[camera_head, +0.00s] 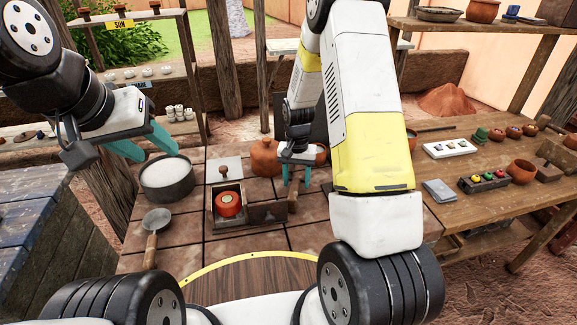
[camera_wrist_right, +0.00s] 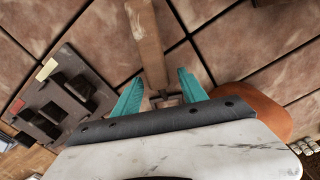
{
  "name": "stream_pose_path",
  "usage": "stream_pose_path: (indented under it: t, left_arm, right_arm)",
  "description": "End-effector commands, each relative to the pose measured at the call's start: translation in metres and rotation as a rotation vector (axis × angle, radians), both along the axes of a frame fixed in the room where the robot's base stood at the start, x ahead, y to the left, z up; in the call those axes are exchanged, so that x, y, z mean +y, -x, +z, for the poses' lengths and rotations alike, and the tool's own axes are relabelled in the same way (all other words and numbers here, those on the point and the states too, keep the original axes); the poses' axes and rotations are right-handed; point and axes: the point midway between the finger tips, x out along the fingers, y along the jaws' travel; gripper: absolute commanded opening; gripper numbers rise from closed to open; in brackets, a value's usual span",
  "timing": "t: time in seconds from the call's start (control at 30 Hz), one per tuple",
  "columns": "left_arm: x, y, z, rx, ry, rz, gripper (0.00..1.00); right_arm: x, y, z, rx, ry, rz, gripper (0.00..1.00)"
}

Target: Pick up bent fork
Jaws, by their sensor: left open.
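A wooden handle (camera_wrist_right: 148,40) with a small metal pronged end, which looks like the bent fork, lies on the tiled top in the right wrist view. Its pronged end is partly hidden by my gripper. My right gripper (camera_wrist_right: 161,75) is open, pointing down, with a teal finger on either side of the fork near the prongs; I cannot tell whether they touch it. In the head view, the right gripper (camera_head: 296,177) is over the tiles, and a short wooden piece (camera_head: 292,200) shows just below it. My left gripper (camera_head: 157,152) is open and empty near the bowl of white material.
The bowl (camera_head: 168,190) stands at left, with a ladle (camera_head: 152,235) before it. A wooden box (camera_head: 212,222) holds a red round item (camera_head: 229,204). A lidded clay pot (camera_head: 267,157) is beside the right gripper. A dark slotted rack (camera_wrist_right: 62,105) lies opposite in the wrist view.

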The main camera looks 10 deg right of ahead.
Motion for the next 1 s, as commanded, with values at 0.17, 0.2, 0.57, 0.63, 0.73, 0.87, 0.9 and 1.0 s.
stream_pose_path:
  t: [0.17, 0.2, 0.57, 0.63, 0.73, 0.87, 0.9, 1.0]
  left_arm:
    - [0.0, 0.0, 0.0, 0.0, 0.0, 0.0, 0.47]
    - [0.0, 0.0, 0.0, 0.0, 0.0, 0.0, 0.47]
    - [0.0, 0.0, 0.0, 0.0, 0.0, 0.0, 0.47]
    - [0.0, 0.0, 0.0, 0.0, 0.0, 0.0, 0.47]
    - [0.0, 0.0, 0.0, 0.0, 0.0, 0.0, 0.47]
    - [0.0, 0.0, 0.0, 0.0, 0.0, 0.0, 0.47]
    - [0.0, 0.0, 0.0, 0.0, 0.0, 0.0, 0.47]
    - [0.0, 0.0, 0.0, 0.0, 0.0, 0.0, 0.47]
  right_arm:
    - [0.0, 0.0, 0.0, 0.0, 0.0, 0.0, 0.14]
    - [0.0, 0.0, 0.0, 0.0, 0.0, 0.0, 0.06]
    - [0.0, 0.0, 0.001, -0.001, -0.001, 0.0, 0.0]
    - [0.0, -0.001, 0.004, -0.002, 0.0, 0.0, 0.0]
    - [0.0, -0.001, 0.015, -0.003, 0.0, 0.0, 0.0]
    - [0.0, -0.002, 0.041, -0.007, -0.001, 0.001, 0.0]
    - [0.0, -0.001, 0.049, -0.005, 0.0, 0.001, 0.0]
    - [0.0, -0.002, 0.069, -0.005, 0.0, 0.0, 0.0]
